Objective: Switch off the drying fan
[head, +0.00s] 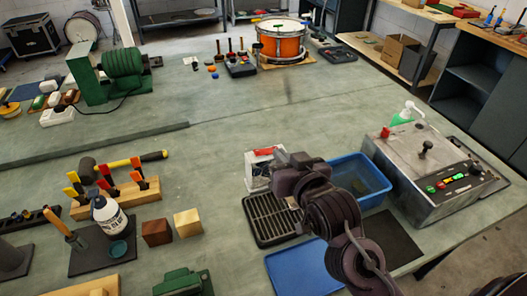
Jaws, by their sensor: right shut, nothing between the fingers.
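No thing in the head view is plainly a fan, and I cannot tell which one is the drying fan. A white box with a red part on top (261,165) stands at the back edge of a black slatted grille (268,218). My right gripper (279,158) is shut and empty, right beside the white box and partly in front of it; I cannot tell whether they touch. A steel unit (405,150) at the right has a dark panel with red and green buttons (442,184). A green ribbed machine (122,70) with a dark cord stands at the far left. My left gripper is not in view.
A blue bin (362,168) and a blue tray (300,270) lie close around my right arm. A white bottle (108,214), wooden blocks (156,232) and a tool rack (115,199) stand to the left. An orange drum (280,44) is at the back. The bench's middle is clear.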

